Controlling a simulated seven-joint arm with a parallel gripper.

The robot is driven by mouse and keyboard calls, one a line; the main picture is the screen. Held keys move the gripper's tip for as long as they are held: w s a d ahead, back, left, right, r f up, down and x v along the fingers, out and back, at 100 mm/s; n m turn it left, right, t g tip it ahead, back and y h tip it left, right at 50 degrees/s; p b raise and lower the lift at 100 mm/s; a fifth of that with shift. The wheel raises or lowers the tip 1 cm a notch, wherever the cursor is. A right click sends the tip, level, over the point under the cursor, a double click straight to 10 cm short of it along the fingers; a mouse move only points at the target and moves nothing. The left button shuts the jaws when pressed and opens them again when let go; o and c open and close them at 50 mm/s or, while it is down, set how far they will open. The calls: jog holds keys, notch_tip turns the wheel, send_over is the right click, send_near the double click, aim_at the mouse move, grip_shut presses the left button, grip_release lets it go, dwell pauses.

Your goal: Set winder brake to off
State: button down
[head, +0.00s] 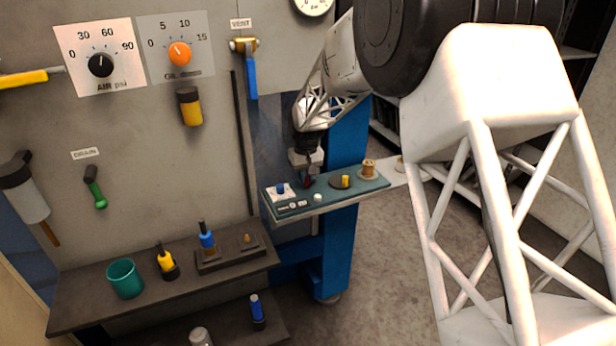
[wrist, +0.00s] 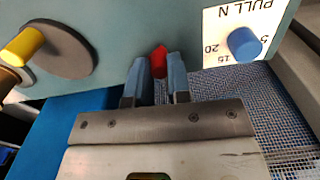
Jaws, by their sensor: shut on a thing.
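My gripper (head: 306,172) is at the teal panel (head: 326,199) on the blue stand. In the wrist view its two blue-grey fingers (wrist: 161,78) are on either side of a small red handle (wrist: 159,60), shut on it. The handle's red pointed tip shows between and just past the fingertips; its lower part is hidden. I cannot read a brake label or off mark beside it. A white "PULL N" dial with a blue knob (wrist: 244,44) is on one side of the gripper. A grey disc with a yellow knob (wrist: 22,46) is on the other.
A wooden spool (head: 368,170) stands at the panel's right end, near the yellow knob. A white button (head: 318,197) is at the front edge. The wall board on the left carries an AIR dial (head: 100,65), an orange dial (head: 180,54) and the VENT lever (head: 251,75).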

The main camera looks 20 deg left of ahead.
jog(key=shift+a+m, duration=0.15)
jog(key=shift+m, duration=0.15)
jog(key=c, duration=1.1)
grip_release()
jog(key=shift+o, duration=0.2)
jog(key=shift+r, duration=0.15)
jog(key=shift+r, duration=3.8)
